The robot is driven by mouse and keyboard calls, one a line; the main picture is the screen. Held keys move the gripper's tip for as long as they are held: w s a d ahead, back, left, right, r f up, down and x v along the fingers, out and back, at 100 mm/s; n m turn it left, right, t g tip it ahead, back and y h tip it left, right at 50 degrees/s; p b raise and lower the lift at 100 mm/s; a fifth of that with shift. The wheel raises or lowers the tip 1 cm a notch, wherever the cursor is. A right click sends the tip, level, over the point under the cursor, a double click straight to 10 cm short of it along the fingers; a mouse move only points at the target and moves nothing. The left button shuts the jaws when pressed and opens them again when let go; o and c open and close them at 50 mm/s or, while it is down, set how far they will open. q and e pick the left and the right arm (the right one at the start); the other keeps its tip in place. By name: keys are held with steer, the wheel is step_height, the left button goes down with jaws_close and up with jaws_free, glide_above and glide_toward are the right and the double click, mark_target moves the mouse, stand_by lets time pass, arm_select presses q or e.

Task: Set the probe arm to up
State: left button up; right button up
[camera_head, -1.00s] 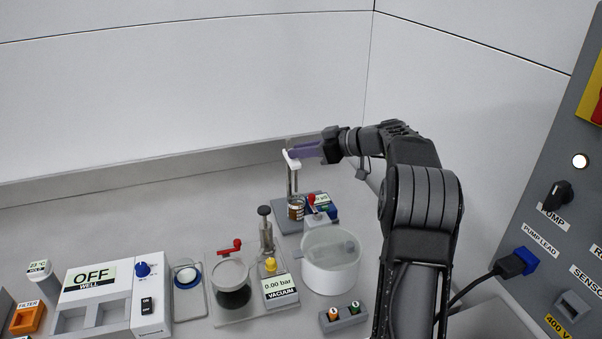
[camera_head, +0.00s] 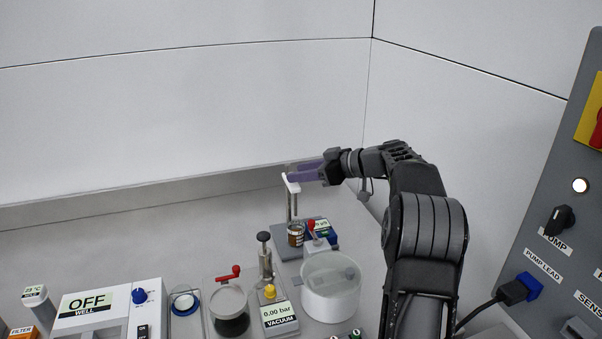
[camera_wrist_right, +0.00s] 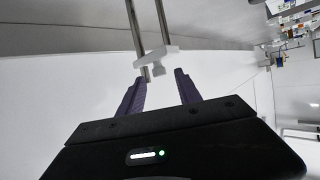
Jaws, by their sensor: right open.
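The probe arm (camera_head: 291,183) is a white piece on the upright metal rods of a small stand at the back of the bench. It is near the top of the rods, above a small beaker (camera_head: 296,236). In the right wrist view the probe arm (camera_wrist_right: 155,56) is just beyond the fingertips, with two rods running through it. My right gripper (camera_head: 296,172) is open, its purple fingers beside the probe arm's top end. In the wrist view the gripper (camera_wrist_right: 158,84) has a clear gap between its fingers. I cannot tell whether a finger touches the arm. My left gripper is out of view.
A white tub (camera_head: 331,290), a vacuum gauge (camera_head: 279,316) and a dark-filled jar (camera_head: 229,312) stand in front of the stand. The well unit (camera_head: 85,309) is at left. A grey panel (camera_head: 560,180) rises at right. The bench behind is clear.

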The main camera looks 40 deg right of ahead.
steer(key=b+v, duration=0.2)
steer(key=v, duration=0.5)
steer(key=shift+s+r, duration=0.1)
steer(key=shift+s, duration=0.05)
stand_by(0.3)
